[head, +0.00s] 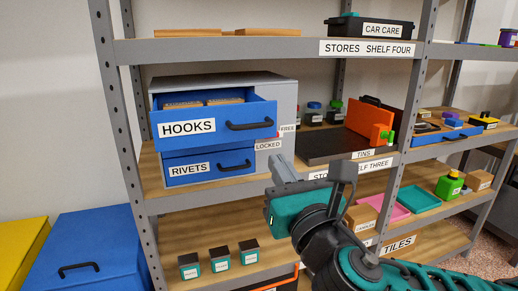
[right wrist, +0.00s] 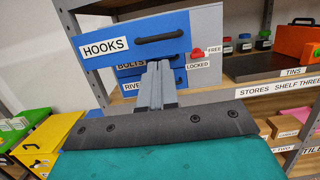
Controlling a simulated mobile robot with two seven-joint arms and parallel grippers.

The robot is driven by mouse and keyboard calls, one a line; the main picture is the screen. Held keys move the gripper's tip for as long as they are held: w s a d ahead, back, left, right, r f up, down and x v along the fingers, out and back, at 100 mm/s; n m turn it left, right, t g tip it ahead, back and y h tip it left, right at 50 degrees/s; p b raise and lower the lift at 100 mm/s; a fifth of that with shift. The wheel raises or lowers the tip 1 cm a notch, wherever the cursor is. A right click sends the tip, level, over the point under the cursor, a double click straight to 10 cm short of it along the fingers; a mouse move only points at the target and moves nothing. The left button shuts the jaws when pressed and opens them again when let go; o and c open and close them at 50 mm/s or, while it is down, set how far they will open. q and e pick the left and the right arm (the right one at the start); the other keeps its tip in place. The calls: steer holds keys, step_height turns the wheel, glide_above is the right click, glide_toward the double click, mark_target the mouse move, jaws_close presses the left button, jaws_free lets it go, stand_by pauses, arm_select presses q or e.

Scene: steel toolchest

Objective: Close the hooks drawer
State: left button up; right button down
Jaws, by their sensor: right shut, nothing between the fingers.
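The hooks drawer (head: 210,125) is the blue top drawer of a grey chest (head: 285,100) on the middle shelf. It is pulled out, with brown boxes (head: 215,101) showing inside and a black handle (head: 250,124) on its front. It also shows in the right wrist view (right wrist: 118,47). My right gripper (head: 280,163) is shut and empty, below and to the right of the drawer front in the head view. In the right wrist view its fingers (right wrist: 159,65) point toward the chest, below the hooks handle. My left gripper is not in view.
Below are the bolts drawer (right wrist: 130,70) and rivets drawer (head: 210,166). A red latch (right wrist: 197,53) sits between FREE and LOCKED labels. Grey rack posts (head: 128,130) flank the shelf. An orange box (head: 369,121) stands to the right. Blue (head: 100,235) and yellow bins stand lower left.

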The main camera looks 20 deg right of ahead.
mark_target(253, 127)
steer(key=w+b, duration=0.2)
steer(key=w, duration=0.1)
steer(key=w+r+b, duration=0.1)
steer(key=w+b, duration=0.1)
steer(key=w, duration=0.1)
steer(key=w+r+b, duration=0.1)
steer(key=w+b, duration=0.1)
steer(key=w, duration=0.1)
steer(key=shift+w+a, duration=0.25)
steer(key=shift+a, duration=0.05)
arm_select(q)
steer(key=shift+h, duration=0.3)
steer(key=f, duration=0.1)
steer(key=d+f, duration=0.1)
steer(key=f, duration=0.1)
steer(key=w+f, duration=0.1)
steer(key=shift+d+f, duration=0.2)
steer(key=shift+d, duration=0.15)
arm_select(e)
steer(key=shift+w+r, duration=0.1)
steer(key=shift+w, duration=0.1)
